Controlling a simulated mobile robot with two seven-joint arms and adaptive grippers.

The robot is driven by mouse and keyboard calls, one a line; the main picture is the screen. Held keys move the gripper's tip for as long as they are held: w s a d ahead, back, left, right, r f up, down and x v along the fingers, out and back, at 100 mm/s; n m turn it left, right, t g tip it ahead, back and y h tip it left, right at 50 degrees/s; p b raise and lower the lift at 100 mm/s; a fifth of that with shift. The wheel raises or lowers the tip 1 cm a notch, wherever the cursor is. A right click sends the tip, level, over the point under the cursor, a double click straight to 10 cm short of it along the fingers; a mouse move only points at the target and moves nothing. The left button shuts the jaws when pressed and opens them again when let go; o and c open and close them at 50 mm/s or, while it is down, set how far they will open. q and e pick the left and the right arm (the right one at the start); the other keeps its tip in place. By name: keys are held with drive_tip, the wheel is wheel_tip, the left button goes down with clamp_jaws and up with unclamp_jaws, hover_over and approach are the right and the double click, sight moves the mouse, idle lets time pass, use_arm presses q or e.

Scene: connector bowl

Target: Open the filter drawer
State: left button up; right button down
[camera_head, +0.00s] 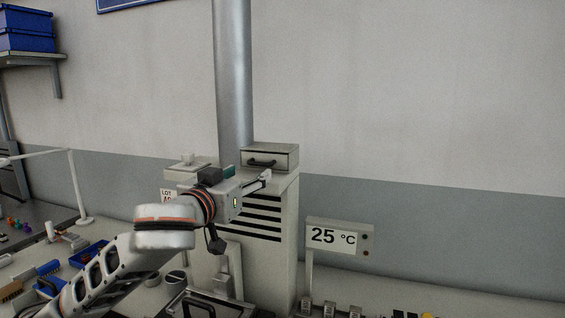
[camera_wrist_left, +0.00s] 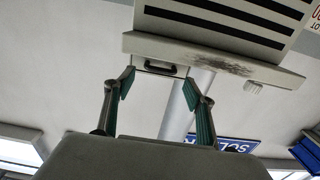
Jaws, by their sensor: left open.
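The filter drawer (camera_head: 284,158) is a small beige-grey box front with a black bar handle (camera_head: 262,163), on top of the vented cabinet below the metal duct. It looks shut. In the left wrist view, which is upside down, the handle (camera_wrist_left: 160,68) shows beyond and between the fingertips. My left gripper (camera_head: 264,180) is open and empty, in front of and slightly below the drawer in the head view. Its two green-padded fingers (camera_wrist_left: 158,88) stand apart in the wrist view, and I see no contact with the handle. My right gripper is not in view.
The metal duct (camera_head: 234,80) rises behind. A 25 °C display (camera_head: 335,237) stands to the right. Blue trays (camera_head: 90,254) lie on the bench at left.

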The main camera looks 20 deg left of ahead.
sight(258, 165)
use_arm(q)
drive_tip(key=w, duration=0.6)
drive_tip(key=shift+w+a+r+p, duration=0.2)
drive_tip(key=shift+a+r+p, duration=0.05)
drive_tip(key=shift+p, duration=0.1)
drive_tip(key=shift+w, duration=0.7)
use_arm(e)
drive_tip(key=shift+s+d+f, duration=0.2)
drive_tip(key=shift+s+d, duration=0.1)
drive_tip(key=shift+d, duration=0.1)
